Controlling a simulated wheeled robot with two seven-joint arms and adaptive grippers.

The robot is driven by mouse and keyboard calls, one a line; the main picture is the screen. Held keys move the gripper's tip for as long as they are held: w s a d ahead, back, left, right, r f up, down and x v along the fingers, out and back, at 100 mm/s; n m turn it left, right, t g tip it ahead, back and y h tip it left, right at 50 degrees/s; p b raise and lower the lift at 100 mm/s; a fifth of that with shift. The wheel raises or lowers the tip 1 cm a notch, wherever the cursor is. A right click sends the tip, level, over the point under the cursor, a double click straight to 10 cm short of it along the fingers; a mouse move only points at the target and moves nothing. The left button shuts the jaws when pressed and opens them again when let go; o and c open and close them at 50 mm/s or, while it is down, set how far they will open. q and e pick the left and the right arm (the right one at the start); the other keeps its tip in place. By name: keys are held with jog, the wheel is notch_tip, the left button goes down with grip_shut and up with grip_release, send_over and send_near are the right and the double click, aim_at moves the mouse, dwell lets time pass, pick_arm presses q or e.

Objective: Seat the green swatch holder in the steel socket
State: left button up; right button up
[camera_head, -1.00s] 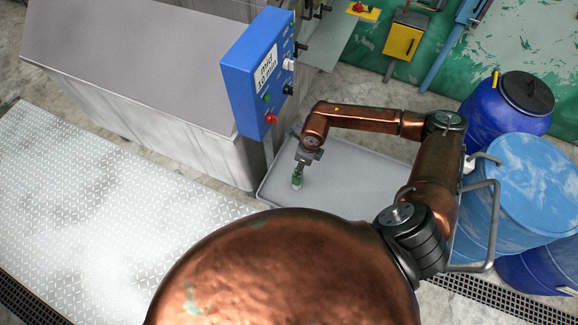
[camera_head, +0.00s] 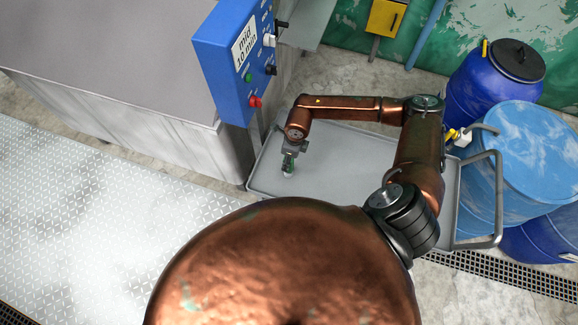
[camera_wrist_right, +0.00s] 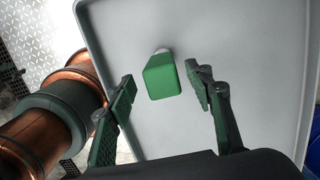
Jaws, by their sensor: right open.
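The green swatch holder (camera_wrist_right: 163,77) is a green block standing on the grey tray of a cart. In the wrist view a small pale, steel-looking piece (camera_wrist_right: 163,50) shows at its far end; I cannot tell whether it is the socket or part of the holder. My right gripper (camera_wrist_right: 160,84) is open, one finger on each side of the holder, with gaps showing on both sides. In the head view the right gripper (camera_head: 289,160) points down over the tray, and the holder (camera_head: 290,168) is only partly visible there. My left gripper is out of view.
The cart's grey tray (camera_head: 340,170) is mostly bare around the holder. A blue control box (camera_head: 232,65) on a grey machine (camera_head: 110,60) stands at its left. Blue drums (camera_head: 535,165) stand close on the right, beside the cart's handle (camera_head: 500,200).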

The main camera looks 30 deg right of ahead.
jog(key=f, duration=0.2)
jog(key=f+p, duration=0.1)
jog(key=f, duration=0.1)
jog(key=w+f, duration=0.1)
jog(key=f, duration=0.1)
jog(key=shift+a, duration=0.15)
jog(key=shift+s, duration=0.1)
jog(key=shift+r, duration=0.1)
jog(key=shift+c, duration=0.3)
grip_shut()
